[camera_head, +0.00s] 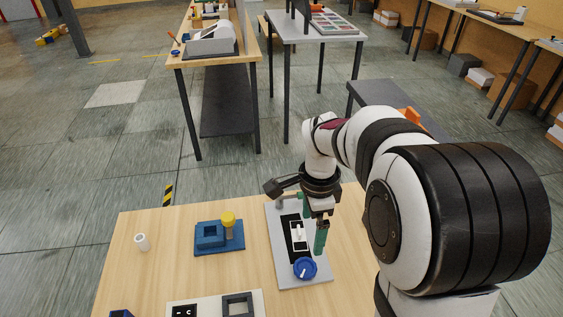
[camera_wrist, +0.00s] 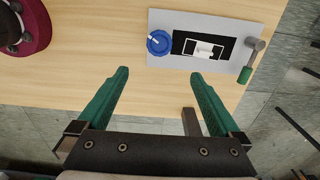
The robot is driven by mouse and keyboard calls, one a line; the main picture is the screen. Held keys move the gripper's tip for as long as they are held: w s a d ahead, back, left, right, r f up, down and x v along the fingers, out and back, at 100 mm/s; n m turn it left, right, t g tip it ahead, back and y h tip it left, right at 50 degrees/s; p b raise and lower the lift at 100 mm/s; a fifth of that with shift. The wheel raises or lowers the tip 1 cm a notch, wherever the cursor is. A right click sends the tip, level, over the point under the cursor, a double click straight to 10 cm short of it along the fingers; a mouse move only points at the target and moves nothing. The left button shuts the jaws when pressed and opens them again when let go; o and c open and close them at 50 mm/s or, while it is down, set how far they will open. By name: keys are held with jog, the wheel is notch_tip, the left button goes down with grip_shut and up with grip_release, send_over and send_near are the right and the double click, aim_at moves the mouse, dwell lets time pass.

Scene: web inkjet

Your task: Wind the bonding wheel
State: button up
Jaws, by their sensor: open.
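The bonding wheel, a blue round knob (camera_head: 305,268) with a pale mark on top, sits at the near end of a light grey plate (camera_head: 289,279). It also shows in the wrist view (camera_wrist: 159,42), ahead of my fingertips. The plate bears a black panel (camera_wrist: 184,44) with a white outline and a white block (camera_wrist: 204,50). At its other end is a grey lever with a green grip (camera_wrist: 245,75). My gripper (camera_head: 314,222) hangs above the plate's right side, apart from the wheel. Its green fingers are spread and empty in the wrist view (camera_wrist: 160,78).
Left of the plate are a blue fixture (camera_head: 219,237) with a yellow knob and a white cylinder (camera_head: 142,242). A pale panel (camera_head: 215,307) with a dark square frame lies at the front. Bare wood (camera_head: 160,270) shows around them.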

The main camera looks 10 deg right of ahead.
aim_at(307, 266)
notch_tip(307, 266, down, 15)
jog(key=shift+s+f, duration=0.1)
jog(key=c, duration=1.3)
